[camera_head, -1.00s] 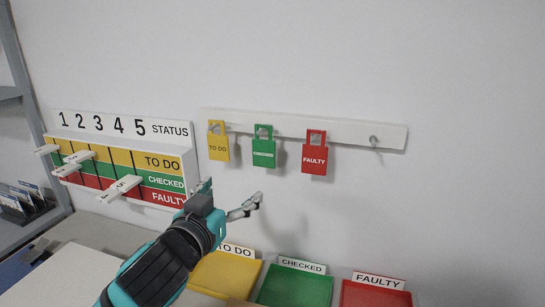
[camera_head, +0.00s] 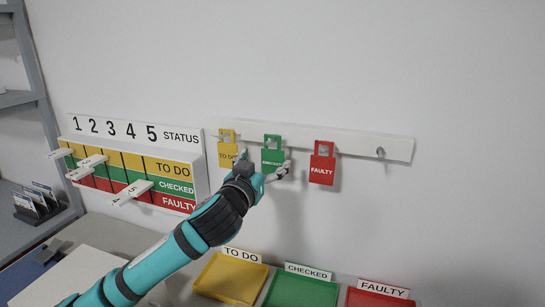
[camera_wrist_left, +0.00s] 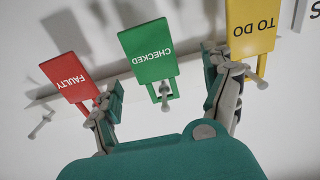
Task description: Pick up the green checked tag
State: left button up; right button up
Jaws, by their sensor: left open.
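The green checked tag (camera_head: 272,151) hangs from a hook on the white wall rail, between the yellow and red tags. In the left wrist view the green tag (camera_wrist_left: 149,50) appears upside down, between the two open fingers and beyond them. My left gripper (camera_head: 264,165) is open just in front of and below the green tag, with one finger overlapping its lower edge. In the left wrist view my left gripper (camera_wrist_left: 165,95) holds nothing. Whether a finger touches the tag I cannot tell. My right gripper is not in view.
The yellow to-do tag (camera_head: 227,153) and red faulty tag (camera_head: 322,168) hang on either side. The rail (camera_head: 350,142) has a bare hook (camera_head: 380,152) at right. A status board (camera_head: 130,160) is at left. Yellow (camera_head: 232,280), green (camera_head: 300,292) and red trays (camera_head: 375,299) stand below.

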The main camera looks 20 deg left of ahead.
aim_at(272, 158)
pick_arm(q)
jog(key=w, duration=0.1)
jog(key=w+p, duration=0.1)
jog(key=w, duration=0.1)
jog(key=w+d, duration=0.1)
jog(key=shift+w+f, duration=0.25)
jog(key=shift+w, duration=0.05)
jog(key=shift+a, duration=0.1)
jog(key=c, duration=1.1)
jog(key=shift+o, duration=0.2)
jog(key=shift+r, duration=0.1)
